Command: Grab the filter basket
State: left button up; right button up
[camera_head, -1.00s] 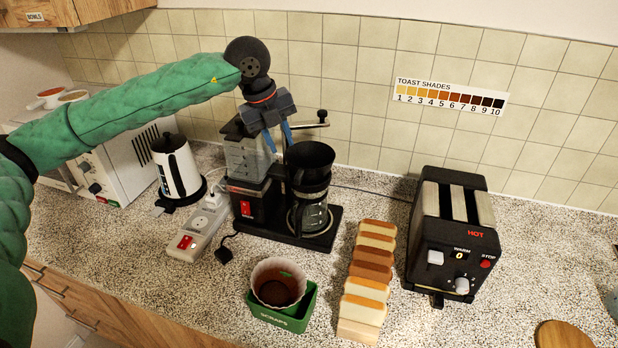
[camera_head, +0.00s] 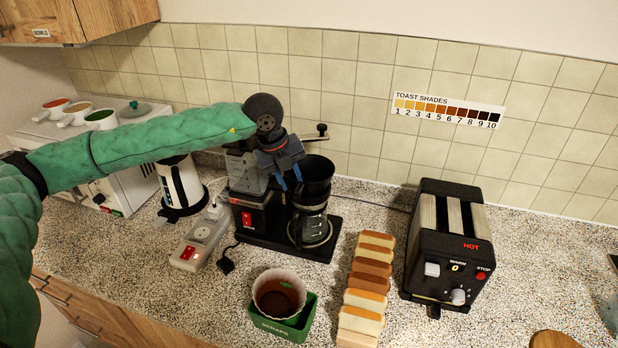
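The black filter basket (camera_head: 318,178) sits on top of the coffee maker (camera_head: 262,215), above the glass carafe (camera_head: 312,228). My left gripper (camera_head: 290,181) hangs from above at the basket's left side. Its two blue fingers point down and are apart, with nothing seen between them. The fingertips overlap the basket's left edge in the picture; I cannot tell whether they touch it. My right gripper is out of view.
A green scraps bin (camera_head: 310,318) holding a paper filter (camera_head: 279,291) stands in front. Bread slices (camera_head: 366,290) and a toaster (camera_head: 448,245) stand to the right. A kettle (camera_head: 180,187) and power strip (camera_head: 200,240) are to the left.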

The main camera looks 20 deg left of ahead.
pick_arm(q)
jog(key=shift+f, duration=0.2)
grip_shut()
jog(key=shift+r, duration=0.1)
